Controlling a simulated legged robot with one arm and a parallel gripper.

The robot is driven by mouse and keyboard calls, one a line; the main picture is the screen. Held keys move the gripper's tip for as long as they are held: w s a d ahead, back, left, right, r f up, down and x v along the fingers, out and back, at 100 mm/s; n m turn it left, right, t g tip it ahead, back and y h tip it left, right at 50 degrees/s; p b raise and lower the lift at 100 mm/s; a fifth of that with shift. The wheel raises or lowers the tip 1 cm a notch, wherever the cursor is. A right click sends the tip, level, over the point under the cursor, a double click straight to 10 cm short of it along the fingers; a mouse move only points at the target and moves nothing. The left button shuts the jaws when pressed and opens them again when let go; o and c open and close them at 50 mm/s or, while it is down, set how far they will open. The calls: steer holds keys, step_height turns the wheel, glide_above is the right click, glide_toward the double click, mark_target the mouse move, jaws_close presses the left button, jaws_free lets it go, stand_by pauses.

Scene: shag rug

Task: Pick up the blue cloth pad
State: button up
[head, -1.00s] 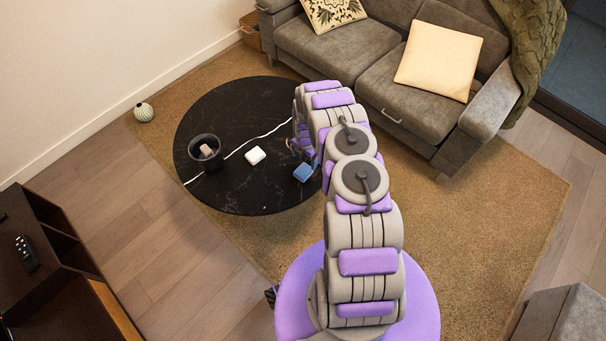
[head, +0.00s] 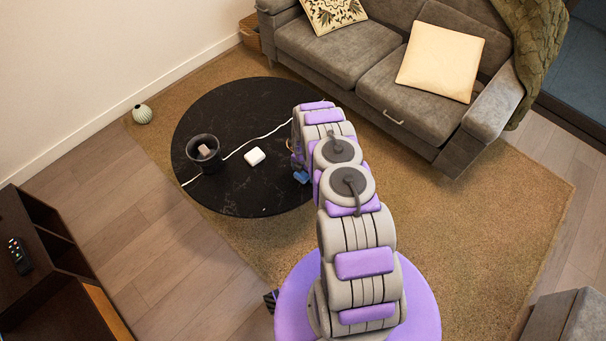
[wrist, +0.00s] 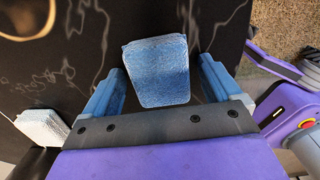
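The blue cloth pad (head: 301,177) lies on the round black table (head: 240,190) near its right edge, partly hidden by my arm in the head view. In the wrist view the pad (wrist: 157,72) has a blue textured face and a pale edge at its far end. My gripper (wrist: 160,88) is open, with one blue finger on each side of the pad. A gap shows between the pad and each finger. I cannot tell how high the fingers are above the table. In the head view the gripper is mostly hidden behind my arm.
A dark cup (head: 204,153) with a brownish block inside stands on the table's left. A white block (head: 254,157) lies left of the pad, and a white cord (head: 262,135) crosses the table. A grey sofa (head: 345,50) stands behind. The rug (head: 460,220) is clear at right.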

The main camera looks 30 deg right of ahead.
steer(key=c, duration=1)
steer(key=shift+o, duration=0.2)
steer(key=shift+r, duration=0.1)
steer(key=shift+r, duration=0.2)
step_height(320, 180, up, 3)
steer(key=shift+r+p, duration=0.1)
steer(key=shift+p, duration=0.8)
steer(key=s+d+r+p, duration=0.1)
steer(key=s+d+p, duration=0.3)
steer(key=s+d, duration=0.7)
steer(key=shift+d, duration=0.3)
steer(key=shift+r, duration=0.1)
